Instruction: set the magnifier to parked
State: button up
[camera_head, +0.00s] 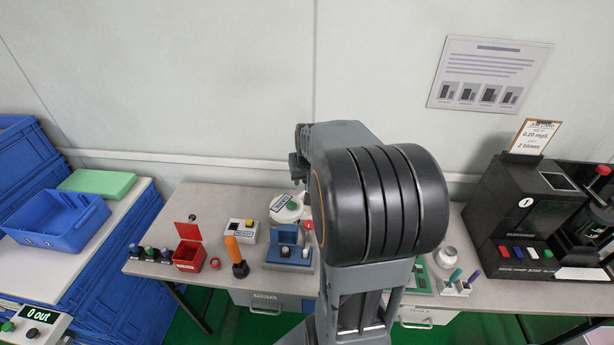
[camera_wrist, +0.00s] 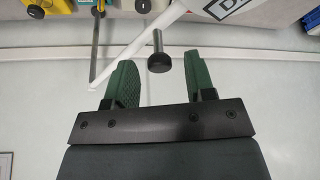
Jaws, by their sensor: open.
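What looks like the magnifier is a white round head (camera_head: 285,208) with a label and a green spot, above the middle of the bench in the head view. In the wrist view, part of a white head with a label (camera_wrist: 228,8) shows at the top edge, and a slim white bar (camera_wrist: 140,42) runs diagonally. A black knob on a metal stem (camera_wrist: 159,62) lies between my fingertips in the picture; contact cannot be told. My gripper (camera_wrist: 161,66) is open, its green fingers apart. In the head view my arm hides most of this area.
A blue fixture (camera_head: 288,254), an orange-handled tool (camera_head: 235,256), a red open box (camera_head: 188,254) and a yellow-and-white button box (camera_head: 242,231) stand close by on the bench. A black tester (camera_head: 513,222) stands at right. The wall (camera_head: 240,90) is close behind.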

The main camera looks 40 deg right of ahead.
jog(key=shift+c, duration=0.2)
grip_shut()
dwell(0.3)
